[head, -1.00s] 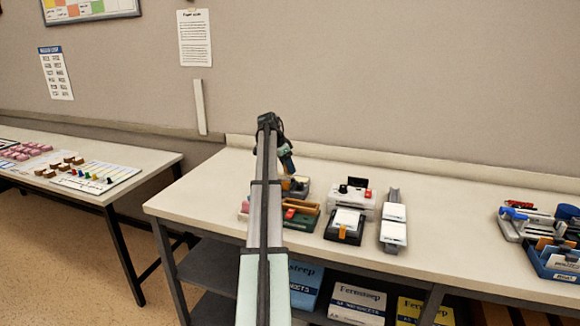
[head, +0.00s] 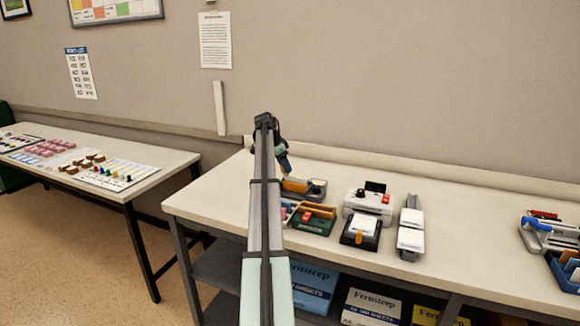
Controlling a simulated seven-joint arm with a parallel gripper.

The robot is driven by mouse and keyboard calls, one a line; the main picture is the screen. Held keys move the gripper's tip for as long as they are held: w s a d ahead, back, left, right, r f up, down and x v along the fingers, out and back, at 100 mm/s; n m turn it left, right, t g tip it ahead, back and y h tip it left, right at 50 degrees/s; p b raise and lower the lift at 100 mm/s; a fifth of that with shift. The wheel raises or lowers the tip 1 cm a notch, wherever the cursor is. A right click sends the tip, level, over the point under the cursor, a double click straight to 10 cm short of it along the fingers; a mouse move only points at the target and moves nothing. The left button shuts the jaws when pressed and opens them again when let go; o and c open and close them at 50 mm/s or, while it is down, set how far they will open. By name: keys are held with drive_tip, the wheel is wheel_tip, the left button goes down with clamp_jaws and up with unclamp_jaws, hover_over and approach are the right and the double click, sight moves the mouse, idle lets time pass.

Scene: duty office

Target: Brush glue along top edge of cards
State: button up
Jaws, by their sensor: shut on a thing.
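My gripper (head: 284,166) is at the far end of my arm, above the left part of the long table. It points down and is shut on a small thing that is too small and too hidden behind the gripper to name. A black block with a white top and an orange tab (head: 359,232) sits to the right of it. A grey stand with white card-like pieces (head: 411,236) is further right. I cannot tell for certain which of these are the cards, and I cannot make out any glue.
A grey and orange item (head: 305,189), a green tray with a wooden frame (head: 313,220) and a white machine (head: 368,203) crowd the tabletop near my gripper. The table (head: 470,248) is clear right of them, up to a blue bin (head: 566,273). A game table (head: 160,163) stands left.

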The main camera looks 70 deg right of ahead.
drive_tip(key=shift+w+r, duration=0.15)
drive_tip(key=shift+r, duration=3.9)
drive_tip(key=shift+w, duration=0.1)
